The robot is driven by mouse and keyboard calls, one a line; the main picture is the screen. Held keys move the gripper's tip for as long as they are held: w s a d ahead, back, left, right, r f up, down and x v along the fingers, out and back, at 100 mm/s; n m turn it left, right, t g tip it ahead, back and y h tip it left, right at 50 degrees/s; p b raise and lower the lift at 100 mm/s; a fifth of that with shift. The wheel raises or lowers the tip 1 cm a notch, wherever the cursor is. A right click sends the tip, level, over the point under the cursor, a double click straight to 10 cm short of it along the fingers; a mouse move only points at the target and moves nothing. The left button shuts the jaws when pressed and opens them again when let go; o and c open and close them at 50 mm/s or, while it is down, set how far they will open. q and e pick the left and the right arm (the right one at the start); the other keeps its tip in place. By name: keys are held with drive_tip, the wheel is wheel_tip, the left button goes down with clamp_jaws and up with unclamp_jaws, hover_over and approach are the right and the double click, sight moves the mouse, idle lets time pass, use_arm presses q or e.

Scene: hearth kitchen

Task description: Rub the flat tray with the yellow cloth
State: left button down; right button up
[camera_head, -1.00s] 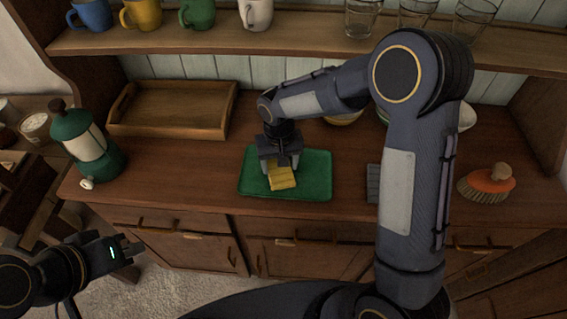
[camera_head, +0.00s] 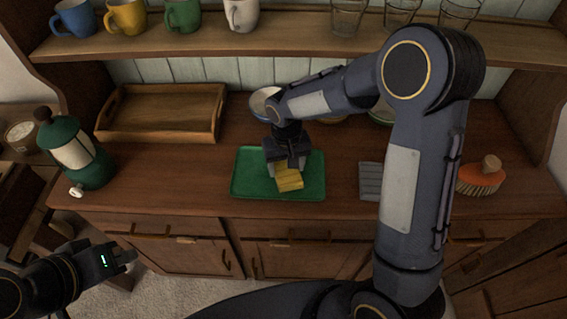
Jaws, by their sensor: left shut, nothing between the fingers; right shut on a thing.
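The flat green tray (camera_head: 245,181) lies on the wooden counter near its front edge. The yellow cloth (camera_head: 289,179) is folded and sits over the middle of the tray. My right gripper (camera_head: 287,164) reaches down from above and is shut on the yellow cloth. The cloth seems to touch the tray's surface, though its underside is hidden. My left gripper (camera_head: 127,254) is shut and empty, low at the left in front of the cabinets, away from the tray.
A wooden tray (camera_head: 160,113) stands behind at the left, with a green coffee pot (camera_head: 78,150) beside it. Bowls (camera_head: 265,103) are partly hidden behind my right arm. A grey ridged thing (camera_head: 370,180) and an orange brush (camera_head: 481,178) lie to the right. Mugs and glasses stand on the shelf (camera_head: 300,45).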

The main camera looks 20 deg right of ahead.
drive_tip(key=shift+w+a+r+p, duration=0.1)
drive_tip(key=shift+r+p, duration=0.75)
drive_tip(key=shift+r, duration=0.6)
drive_tip(key=shift+a+r+p, duration=0.1)
drive_tip(key=shift+r+p, duration=0.75)
drive_tip(key=shift+r, duration=0.55)
drive_tip(key=shift+r+p, duration=1.15)
drive_tip(key=shift+r, duration=0.4)
